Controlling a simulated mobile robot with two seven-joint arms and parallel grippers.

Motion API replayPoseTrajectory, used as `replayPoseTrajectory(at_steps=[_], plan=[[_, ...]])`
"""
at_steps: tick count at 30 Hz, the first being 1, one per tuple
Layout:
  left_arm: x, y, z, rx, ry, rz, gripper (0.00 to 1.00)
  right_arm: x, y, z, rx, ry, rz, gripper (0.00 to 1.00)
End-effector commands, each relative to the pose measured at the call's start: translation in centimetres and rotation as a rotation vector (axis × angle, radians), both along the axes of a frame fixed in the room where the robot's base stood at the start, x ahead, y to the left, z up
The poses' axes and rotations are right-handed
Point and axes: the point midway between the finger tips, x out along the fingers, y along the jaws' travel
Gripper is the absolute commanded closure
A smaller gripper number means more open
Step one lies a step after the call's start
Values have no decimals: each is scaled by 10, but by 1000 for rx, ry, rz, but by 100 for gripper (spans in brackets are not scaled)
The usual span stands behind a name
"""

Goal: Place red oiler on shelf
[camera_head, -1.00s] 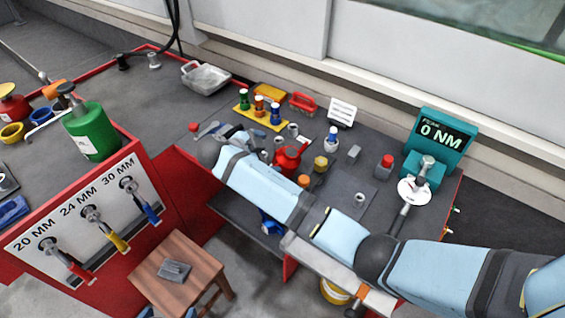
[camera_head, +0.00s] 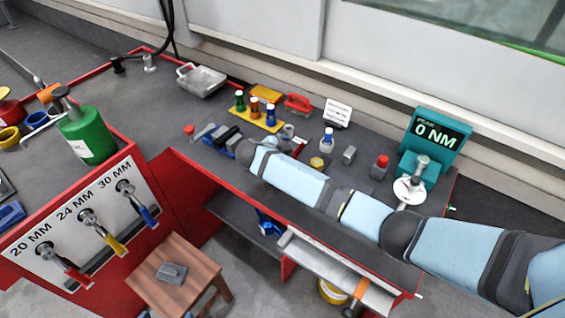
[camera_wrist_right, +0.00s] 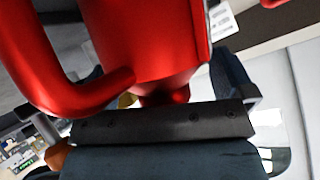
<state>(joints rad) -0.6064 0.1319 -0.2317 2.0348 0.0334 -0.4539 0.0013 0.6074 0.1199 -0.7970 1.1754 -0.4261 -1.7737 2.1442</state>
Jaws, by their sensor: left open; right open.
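The red oiler is mostly hidden behind my right arm in the head view, with only a thin red part (camera_head: 298,149) showing. In the right wrist view its red body (camera_wrist_right: 145,40) and curved tube (camera_wrist_right: 62,85) fill the top, very close. My left gripper is out of view.
Coloured bottles stand on a yellow holder (camera_head: 255,119) behind the gripper. A white-capped bottle (camera_head: 328,142), a yellow nut (camera_head: 317,161), a red-topped block (camera_head: 380,168) and a teal torque gauge (camera_head: 433,140) stand to the right. A wooden stool (camera_head: 175,268) stands in front.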

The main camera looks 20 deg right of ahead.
Motion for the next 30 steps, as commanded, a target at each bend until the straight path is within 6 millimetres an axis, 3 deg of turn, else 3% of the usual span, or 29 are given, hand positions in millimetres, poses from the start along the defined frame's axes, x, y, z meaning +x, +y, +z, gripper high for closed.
replayPoseTrajectory(at_steps=[5, 15, 23, 30], plan=[[0, -2, 0, -5, 0, 2, 0, 0, 0, 0, 0, 0, 0, 0], [0, -5, 1, -13, 1, 5, 0, 0, 1, 1, 0, -1, 1, 76], [0, -5, 1, -13, 1, 5, 0, 0, 1, 2, 0, -1, 0, 78], [0, -3, 2, -7, 0, 1, 0, 0, 1, 25, 1, -4, 1, 78]])
